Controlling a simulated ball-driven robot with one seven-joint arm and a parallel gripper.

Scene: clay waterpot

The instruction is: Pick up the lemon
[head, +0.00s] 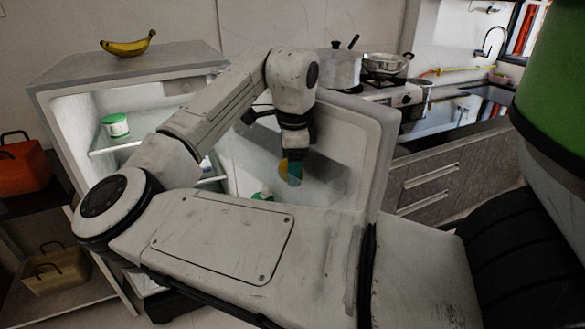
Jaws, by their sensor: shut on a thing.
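The lemon (283,167) shows as a small yellow-orange patch in front of the open white fridge door, partly covered by a teal finger. My gripper (292,172) points down there and is shut on the lemon. Its far finger is mostly hidden. I cannot tell whether the lemon touches a door shelf or hangs clear of it.
The open fridge (62,110) has a green-and-white tub (116,125) on a shelf. A green-topped item (262,196) is below my gripper, partly hidden by my arm. The fridge door (385,150) stands close on the right. A banana (128,46) lies on top.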

